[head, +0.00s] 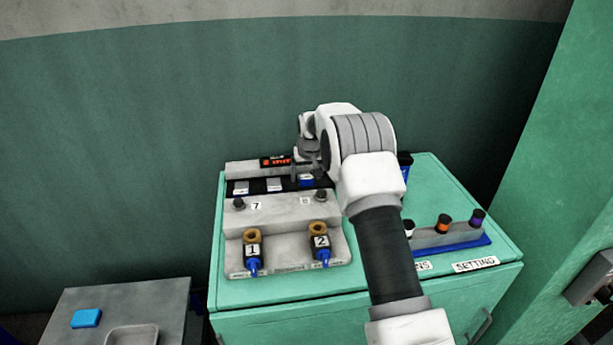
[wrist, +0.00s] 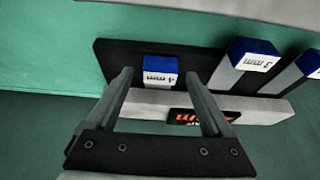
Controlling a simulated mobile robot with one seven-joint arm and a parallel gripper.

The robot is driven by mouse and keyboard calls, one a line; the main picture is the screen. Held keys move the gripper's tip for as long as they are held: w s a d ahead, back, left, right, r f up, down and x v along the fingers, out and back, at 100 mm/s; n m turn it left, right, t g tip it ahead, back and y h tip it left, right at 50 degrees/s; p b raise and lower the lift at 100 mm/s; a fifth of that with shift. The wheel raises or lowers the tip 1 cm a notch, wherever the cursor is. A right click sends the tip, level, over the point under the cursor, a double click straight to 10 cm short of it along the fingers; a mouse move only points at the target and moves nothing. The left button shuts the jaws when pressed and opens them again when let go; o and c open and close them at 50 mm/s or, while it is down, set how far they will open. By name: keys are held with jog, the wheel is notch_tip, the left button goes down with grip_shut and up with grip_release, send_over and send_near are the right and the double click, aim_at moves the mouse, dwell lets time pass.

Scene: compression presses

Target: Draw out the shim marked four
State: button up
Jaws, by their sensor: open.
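The shim marked four (wrist: 160,68) has a blue end with a white "4 mm" label, upside down in the wrist view. It sits in a dark rack (wrist: 112,58) on the grey press block. My gripper (wrist: 159,78) is open, with one finger on each side of that blue end. A gap shows between the shim and each finger; I cannot tell how deep the fingers reach. In the head view my gripper (head: 305,172) is over the rack's right part, and my arm hides much of it.
The shim marked three (wrist: 255,54) and another blue-ended shim (wrist: 309,63) stand to the right in the wrist view. A sign with orange letters (head: 275,161) is behind the rack. A pegged stand (head: 440,238) is right.

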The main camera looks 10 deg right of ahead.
jog(key=shift+f, duration=0.1)
grip_shut()
dwell(0.4)
